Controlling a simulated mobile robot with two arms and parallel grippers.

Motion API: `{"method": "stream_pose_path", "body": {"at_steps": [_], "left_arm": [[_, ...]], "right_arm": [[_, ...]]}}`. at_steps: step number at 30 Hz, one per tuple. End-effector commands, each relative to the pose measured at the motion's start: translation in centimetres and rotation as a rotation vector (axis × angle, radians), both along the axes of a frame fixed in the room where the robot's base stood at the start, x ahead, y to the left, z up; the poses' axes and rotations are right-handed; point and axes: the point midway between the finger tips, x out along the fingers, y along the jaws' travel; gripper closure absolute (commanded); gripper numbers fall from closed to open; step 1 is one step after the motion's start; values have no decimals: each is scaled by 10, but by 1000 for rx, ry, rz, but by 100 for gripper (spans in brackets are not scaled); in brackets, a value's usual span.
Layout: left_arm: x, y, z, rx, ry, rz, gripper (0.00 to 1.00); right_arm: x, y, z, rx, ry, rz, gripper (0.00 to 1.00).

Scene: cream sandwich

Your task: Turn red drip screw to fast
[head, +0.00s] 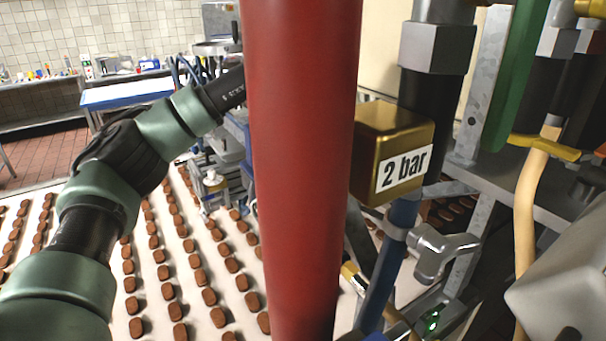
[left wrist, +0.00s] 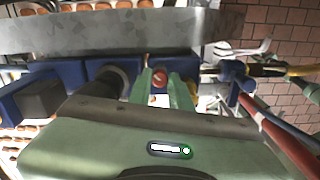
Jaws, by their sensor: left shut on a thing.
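The red drip screw (left wrist: 159,85) shows in the left wrist view as a small red round part between blue blocks. My left gripper (left wrist: 160,76) has its two green fingers on either side of it and is shut on it. How far the screw is turned cannot be told. In the head view my left arm reaches in from the left toward the machine. A thick red vertical pipe (head: 303,170) hides its gripper and the screw there. My right gripper is not in view.
A brass block marked "2 bar" (head: 393,152) and a grey metal wing handle (head: 442,252) are right of the red pipe. A conveyor (head: 88,290) with rows of brown biscuits runs below my arm. A metal bar (left wrist: 100,32) crosses close above the fingers in the left wrist view.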

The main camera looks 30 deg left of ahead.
Motion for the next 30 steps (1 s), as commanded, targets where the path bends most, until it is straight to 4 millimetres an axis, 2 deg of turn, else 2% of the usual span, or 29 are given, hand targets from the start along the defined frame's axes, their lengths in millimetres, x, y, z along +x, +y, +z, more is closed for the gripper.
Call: {"method": "stream_pose_path", "body": {"at_steps": [30], "left_arm": [[0,0,1,-2,-3,965,100]], "right_arm": [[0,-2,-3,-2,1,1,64]]}}
